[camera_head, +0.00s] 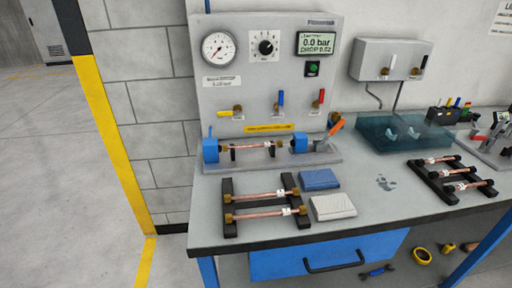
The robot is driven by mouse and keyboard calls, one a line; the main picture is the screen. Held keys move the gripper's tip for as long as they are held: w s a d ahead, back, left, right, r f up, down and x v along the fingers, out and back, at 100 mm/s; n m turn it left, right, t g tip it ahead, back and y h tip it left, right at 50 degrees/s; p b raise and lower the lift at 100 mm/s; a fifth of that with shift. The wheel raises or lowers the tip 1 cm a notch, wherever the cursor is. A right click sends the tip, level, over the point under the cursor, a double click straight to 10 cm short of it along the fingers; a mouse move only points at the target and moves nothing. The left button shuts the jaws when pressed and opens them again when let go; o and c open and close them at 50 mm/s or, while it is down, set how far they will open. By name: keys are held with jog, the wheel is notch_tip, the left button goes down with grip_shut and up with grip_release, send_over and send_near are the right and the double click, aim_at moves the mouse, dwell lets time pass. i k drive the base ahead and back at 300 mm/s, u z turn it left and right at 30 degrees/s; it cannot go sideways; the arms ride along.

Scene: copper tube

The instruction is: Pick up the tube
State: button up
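Two copper tubes with brass end fittings and white labels lie across a black rack on the left of the bench: a rear tube (257,197) and a front tube (262,214). Another copper tube (250,146) sits between two blue clamps (210,150) of the grey test rig. Several more tubes, such as one near the front (470,185), lie on a second black rack (437,187) at the right. Which tube the task means cannot be told. My gripper is not in view.
A blue cloth (319,180) and a grey cloth (333,207) lie right of the left rack. A translucent teal tank (403,133) stands behind. The rig's panel (265,75) rises at the back. A yellow-black post (105,130) stands left.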

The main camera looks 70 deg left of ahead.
aim_at(279, 144)
jog(key=u, duration=0.6)
jog(key=k, duration=0.1)
jog(key=z, duration=0.4)
jog(key=i, duration=0.15)
jog(key=u, duration=2.45)
jog(key=i, duration=1)
jog(key=z, duration=0.25)
jog(key=k, duration=0.85)
jog(key=u, duration=0.2)
